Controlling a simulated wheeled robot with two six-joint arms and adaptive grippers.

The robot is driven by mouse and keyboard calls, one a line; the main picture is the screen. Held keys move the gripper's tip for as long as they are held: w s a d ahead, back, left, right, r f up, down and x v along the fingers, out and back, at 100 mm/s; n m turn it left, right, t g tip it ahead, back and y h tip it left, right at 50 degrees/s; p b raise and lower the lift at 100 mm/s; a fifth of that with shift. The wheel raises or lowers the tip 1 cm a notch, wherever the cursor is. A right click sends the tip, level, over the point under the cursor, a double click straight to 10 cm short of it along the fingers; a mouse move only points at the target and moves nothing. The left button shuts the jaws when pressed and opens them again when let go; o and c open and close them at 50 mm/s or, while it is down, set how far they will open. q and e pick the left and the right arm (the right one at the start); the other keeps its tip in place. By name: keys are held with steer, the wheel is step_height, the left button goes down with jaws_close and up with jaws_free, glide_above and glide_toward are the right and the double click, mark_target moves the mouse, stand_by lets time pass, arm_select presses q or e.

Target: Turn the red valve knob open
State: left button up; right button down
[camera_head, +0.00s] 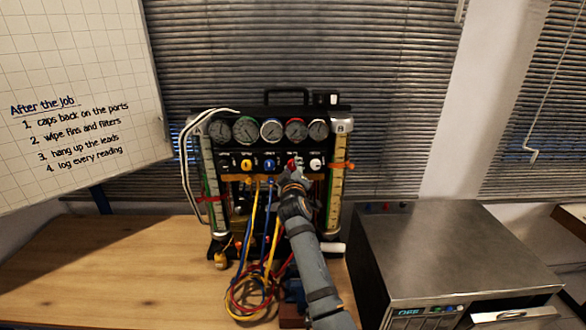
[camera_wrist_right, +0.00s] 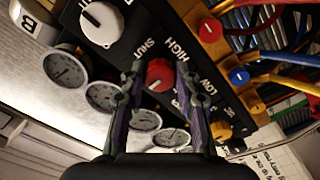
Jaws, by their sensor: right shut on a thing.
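The red valve knob (camera_head: 291,162) is on the black front panel of the gauge rig (camera_head: 262,117), between a blue knob and a white knob. My right gripper (camera_head: 292,177) reaches up to it from below and partly covers it. In the right wrist view the red knob (camera_wrist_right: 159,74) sits between the two fingers of the right gripper (camera_wrist_right: 160,82), which is shut on it. The words HIGH, SHUT and LOW show on the panel nearby. How far the knob is turned is hard to tell. My left gripper is not in view.
A white knob (camera_wrist_right: 102,23), blue knob (camera_head: 269,165) and yellow knob (camera_head: 246,165) flank the red one. Round gauges (camera_head: 271,130) sit above. Coloured hoses (camera_head: 255,290) hang below. A metal box (camera_head: 450,250) stands right; the wooden bench (camera_head: 110,265) is clear at left.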

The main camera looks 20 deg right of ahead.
steer(key=c, duration=1)
jaws_free()
steer(key=shift+r, duration=0.15)
step_height(320, 180, up, 10)
steer(key=shift+f, duration=0.1)
steer(key=shift+f, duration=0.1)
